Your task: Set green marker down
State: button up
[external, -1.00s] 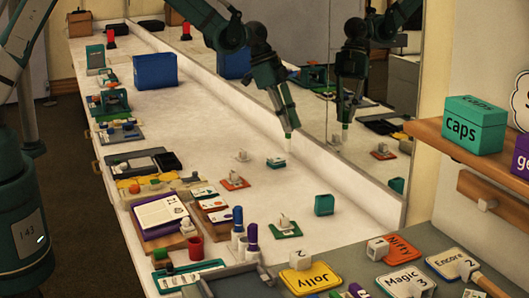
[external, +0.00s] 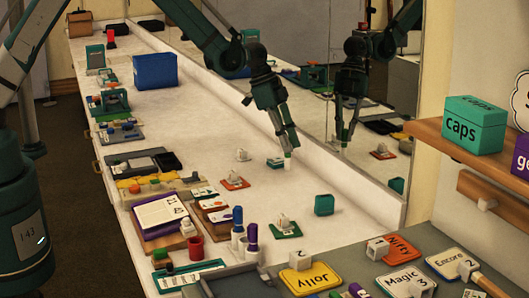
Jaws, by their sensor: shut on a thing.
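The green marker (external: 288,161) is upright in my gripper (external: 289,146), green at the top and white below. My gripper points down over the right side of the pale counter (external: 207,124), near the mirror, with its fingers closed around the upper part of the marker. The marker's lower end is at or just above the counter; I cannot tell if it touches.
A small teal item (external: 275,162) lies just left of the marker. An orange card with a white block (external: 233,181) is further left, and a teal box (external: 324,205) stands nearer the camera. The mirror (external: 375,125) and its ledge border the right side. A blue box (external: 155,71) stands further back.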

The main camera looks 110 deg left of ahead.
jog(key=shift+f, duration=0.9)
jog(key=shift+f, duration=0.2)
jog(key=o, duration=0.8)
jog(key=shift+r, duration=0.15)
jog(key=shift+p+v, duration=0.35)
jog(key=shift+v, duration=5.7)
jog(key=shift+d, duration=0.1)
